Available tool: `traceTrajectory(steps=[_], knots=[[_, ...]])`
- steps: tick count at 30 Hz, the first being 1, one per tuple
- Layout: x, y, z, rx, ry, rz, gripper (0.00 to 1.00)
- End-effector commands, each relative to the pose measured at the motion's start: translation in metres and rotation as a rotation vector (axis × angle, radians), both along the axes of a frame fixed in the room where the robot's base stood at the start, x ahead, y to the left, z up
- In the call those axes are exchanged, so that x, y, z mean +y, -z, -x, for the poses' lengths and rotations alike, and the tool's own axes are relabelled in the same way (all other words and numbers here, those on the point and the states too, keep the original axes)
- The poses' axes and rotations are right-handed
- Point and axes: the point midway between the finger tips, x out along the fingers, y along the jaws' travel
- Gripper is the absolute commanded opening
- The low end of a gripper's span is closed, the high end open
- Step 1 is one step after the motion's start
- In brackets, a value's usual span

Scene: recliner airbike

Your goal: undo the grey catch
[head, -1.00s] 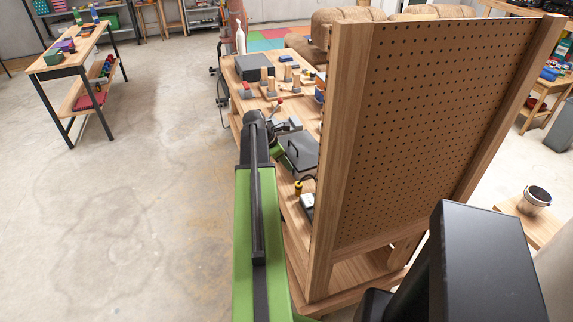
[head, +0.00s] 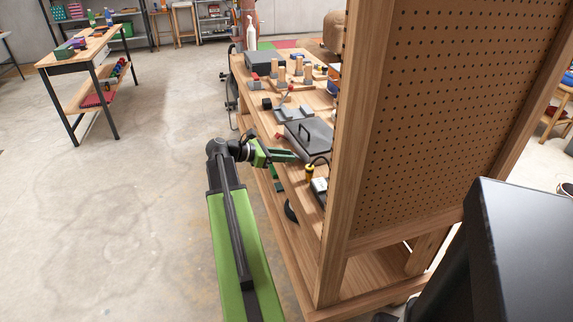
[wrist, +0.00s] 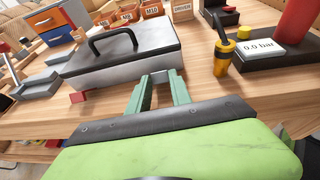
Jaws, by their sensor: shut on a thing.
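A grey box with a dark lid (wrist: 165,40) and a black handle (wrist: 112,38) stands near the bench edge in the wrist view. The box also shows in the head view (head: 312,134). My gripper (wrist: 160,78) has its green fingers at the box's front face, a little apart, shut on a small grey part between the tips. That part looks like the grey catch, but the fingers mostly hide it. In the head view my gripper (head: 291,156) reaches in from the left over the bench edge.
A gauge block reading 0.0 bar (wrist: 262,46) and a yellow-and-black tool (wrist: 223,58) stand right of the box. Labelled bins (wrist: 150,10) stand behind. A pegboard panel (head: 450,110) rises at right.

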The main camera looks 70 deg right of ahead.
Motion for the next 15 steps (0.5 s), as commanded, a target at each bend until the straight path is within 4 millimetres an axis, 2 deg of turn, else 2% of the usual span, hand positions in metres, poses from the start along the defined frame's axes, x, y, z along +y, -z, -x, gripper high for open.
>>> traceTrajectory(steps=[1, 15], knots=[[-0.0005, 0.0064, -0.0007, 0.009, -0.002, 0.011, 0.00], [0.0004, 0.0036, -0.0017, 0.043, -0.002, 0.042, 0.00]])
